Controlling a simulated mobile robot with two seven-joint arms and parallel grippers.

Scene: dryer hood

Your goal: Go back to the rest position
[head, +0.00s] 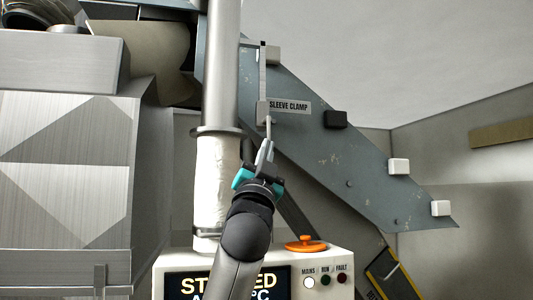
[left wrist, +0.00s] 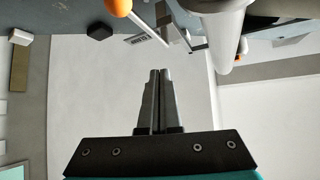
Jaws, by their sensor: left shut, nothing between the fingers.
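My left gripper (head: 266,150) is in front of the grey slanted panel, just below the sleeve clamp label (head: 290,106). Its fingers are shut together and empty, as the left wrist view (left wrist: 159,75) also shows. The fingertips overlap a thin light rod by the label in the head view; I cannot tell from it whether they touch. In the left wrist view the fingers stand clear against a plain wall, with an orange ball end (left wrist: 118,6) on a rod beyond them. My right gripper is out of view.
A vertical pipe (head: 222,60) stands close left of my gripper. Below is a control box with an orange knob (head: 305,244), lamps and a display (head: 190,284) partly hidden by my arm. Metal housing (head: 70,170) fills the left. Open room lies at upper right.

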